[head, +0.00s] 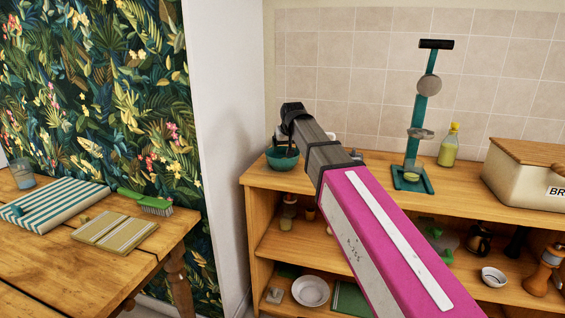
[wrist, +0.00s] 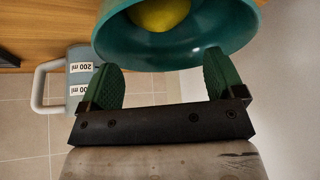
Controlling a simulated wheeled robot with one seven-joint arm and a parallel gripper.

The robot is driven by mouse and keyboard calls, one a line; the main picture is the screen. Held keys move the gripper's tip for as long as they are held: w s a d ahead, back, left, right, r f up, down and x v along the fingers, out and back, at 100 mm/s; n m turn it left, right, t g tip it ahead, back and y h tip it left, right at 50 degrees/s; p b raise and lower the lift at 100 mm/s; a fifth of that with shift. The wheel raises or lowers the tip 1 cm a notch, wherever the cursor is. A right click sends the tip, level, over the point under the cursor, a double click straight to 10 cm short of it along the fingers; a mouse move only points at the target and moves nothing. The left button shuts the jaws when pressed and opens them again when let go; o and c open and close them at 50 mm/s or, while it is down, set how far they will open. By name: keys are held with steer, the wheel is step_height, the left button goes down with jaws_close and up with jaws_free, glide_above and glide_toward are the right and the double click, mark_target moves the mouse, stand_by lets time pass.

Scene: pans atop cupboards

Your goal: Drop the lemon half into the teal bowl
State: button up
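The teal bowl (head: 281,163) stands at the left end of the wooden cupboard top. It also fills the top of the wrist view (wrist: 110,42). A yellow lemon piece (wrist: 160,13) shows inside the bowl, rounded side visible; the frame's top edge cuts it off. My gripper (wrist: 163,80) is at the bowl, its two green fingers spread apart with nothing between them. In the head view my arm reaches over to the bowl and its end hides part of it.
A measuring jug (wrist: 78,72) stands close beside the bowl. A teal press (head: 420,110) with a yellowish piece at its base, a yellow bottle (head: 449,146) and a bread bin (head: 520,182) stand further right. A wall is close at the left.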

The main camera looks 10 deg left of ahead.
steer(key=v, duration=1)
steer(key=shift+s+r, duration=0.15)
steer(key=shift+r, duration=0.15)
steer(key=shift+s+d, duration=0.1)
steer(key=shift+d, duration=0.05)
